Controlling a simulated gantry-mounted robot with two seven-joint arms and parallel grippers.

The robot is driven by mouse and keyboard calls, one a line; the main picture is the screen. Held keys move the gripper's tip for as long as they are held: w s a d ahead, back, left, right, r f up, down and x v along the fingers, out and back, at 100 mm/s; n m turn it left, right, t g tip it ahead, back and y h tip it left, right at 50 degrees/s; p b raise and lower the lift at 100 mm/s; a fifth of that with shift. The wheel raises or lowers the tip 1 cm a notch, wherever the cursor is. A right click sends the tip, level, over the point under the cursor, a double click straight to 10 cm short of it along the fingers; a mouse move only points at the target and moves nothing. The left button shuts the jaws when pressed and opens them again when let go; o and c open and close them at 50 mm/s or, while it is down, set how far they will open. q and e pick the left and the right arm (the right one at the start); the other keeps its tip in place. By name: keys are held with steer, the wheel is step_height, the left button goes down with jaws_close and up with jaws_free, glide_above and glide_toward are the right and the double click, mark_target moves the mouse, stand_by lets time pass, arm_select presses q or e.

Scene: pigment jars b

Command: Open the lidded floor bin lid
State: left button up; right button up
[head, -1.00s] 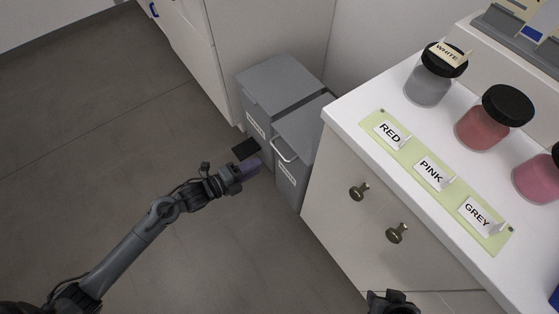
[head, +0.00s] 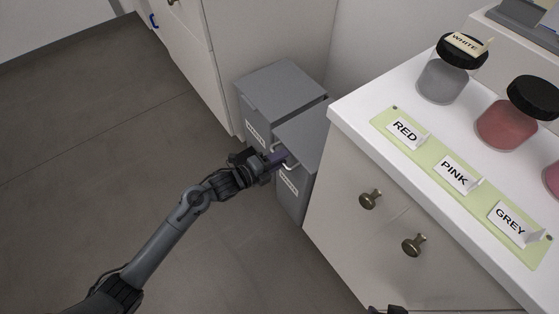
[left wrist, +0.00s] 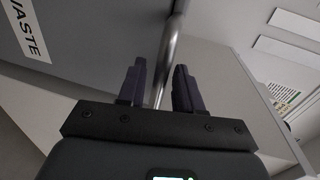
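Two grey lidded bins stand side by side on the floor against the cabinets. The right bin (head: 292,202) has a metal bar handle (head: 291,167) at the front of its lid (head: 305,138), which looks shut. The left bin (head: 252,112) also has a shut lid (head: 281,87). My left gripper (head: 281,158) is at the right bin's handle. In the left wrist view the handle (left wrist: 171,50) runs between the two spread fingers (left wrist: 158,85), with gaps beside it. A label ending in "ASTE" (left wrist: 27,28) shows there. Only a dark bit of my right arm shows at the bottom edge.
A white counter (head: 350,113) over drawers with knobs (head: 414,245) stands close to the right of the bins. It bears jars (head: 507,125) and name cards on a green strip (head: 441,168). The floor (head: 90,180) to the left is clear.

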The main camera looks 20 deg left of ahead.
arm_select(q)
steer(key=shift+w+d, duration=0.1)
jaws_close()
stand_by(0.4)
